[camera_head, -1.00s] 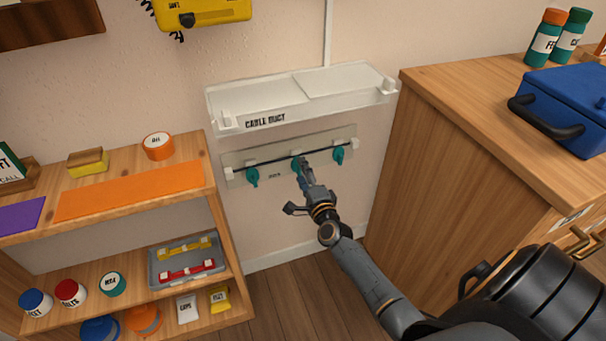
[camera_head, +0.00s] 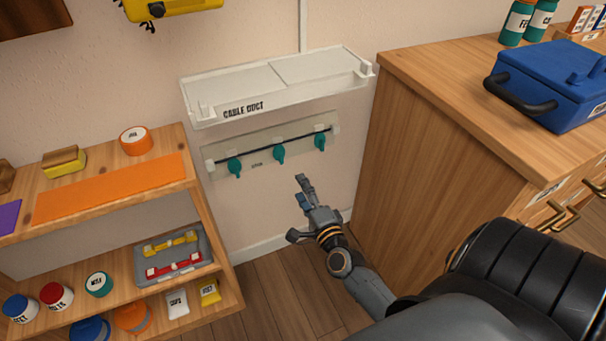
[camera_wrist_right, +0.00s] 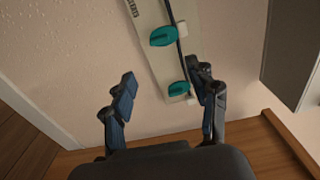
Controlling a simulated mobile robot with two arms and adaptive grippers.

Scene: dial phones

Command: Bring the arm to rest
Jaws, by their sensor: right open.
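My right gripper (camera_head: 300,208) is open and empty in the head view, in front of the wall below the rail panel. In the right wrist view its two fingers (camera_wrist_right: 165,103) stand apart with nothing held between them. The pale panel (camera_head: 225,149) on the wall carries a dark cable and several teal clips, one of them the middle clip (camera_head: 279,153). The panel also shows in the right wrist view (camera_wrist_right: 150,14), with teal clips beyond the fingers. A gap shows between the gripper and the clips in the head view. My left gripper is not in view.
A white cable duct (camera_head: 232,86) sticks out from the wall above the panel. A wooden shelf (camera_head: 205,225) with jars and a grey tray stands at left. A wooden cabinet (camera_head: 420,150) with a blue toolbox (camera_head: 555,85) stands close at right. Free floor lies between them.

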